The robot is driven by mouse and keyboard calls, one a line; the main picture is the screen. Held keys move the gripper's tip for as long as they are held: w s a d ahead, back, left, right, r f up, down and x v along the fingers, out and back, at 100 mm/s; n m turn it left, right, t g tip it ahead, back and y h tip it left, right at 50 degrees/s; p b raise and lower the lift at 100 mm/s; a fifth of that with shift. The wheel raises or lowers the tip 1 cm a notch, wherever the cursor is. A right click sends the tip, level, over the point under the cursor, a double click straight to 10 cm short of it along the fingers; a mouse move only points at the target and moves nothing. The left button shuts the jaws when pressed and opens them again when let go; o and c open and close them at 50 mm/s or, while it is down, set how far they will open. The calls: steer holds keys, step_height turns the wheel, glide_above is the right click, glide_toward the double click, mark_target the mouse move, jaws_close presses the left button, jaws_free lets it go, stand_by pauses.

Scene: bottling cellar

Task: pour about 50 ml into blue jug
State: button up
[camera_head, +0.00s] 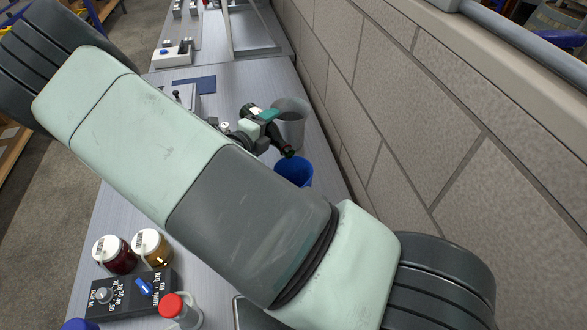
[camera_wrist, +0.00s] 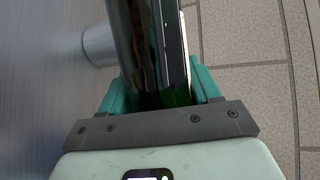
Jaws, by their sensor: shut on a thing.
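A dark green bottle (camera_head: 280,142) is held in my gripper (camera_head: 266,117), whose teal fingers are shut on it. The bottle is tilted with its neck sloping down to the right, and its mouth is over or close to the rim of the blue jug (camera_head: 294,173). The jug stands on the bench, partly hidden by my arm. I cannot see any liquid stream or the level inside the jug. In the wrist view, the bottle (camera_wrist: 148,45) lies between the fingers; the blue jug is not visible there.
A grey container (camera_head: 292,113) stands just behind the bottle; a grey rim also shows in the wrist view (camera_wrist: 99,46). A block wall (camera_head: 385,110) runs along the right.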

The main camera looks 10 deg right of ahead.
steer(key=shift+w+a+r, duration=0.1)
steer(key=shift+r, duration=0.25)
stand_by(0.7)
steer(key=shift+w+a+r+m, duration=0.15)
steer(key=shift+w+r+m, duration=0.15)
steer(key=shift+m, duration=0.1)
stand_by(0.7)
steer(key=shift+r+t, duration=0.2)
steer(key=shift+t, duration=0.1)
stand_by(1.0)
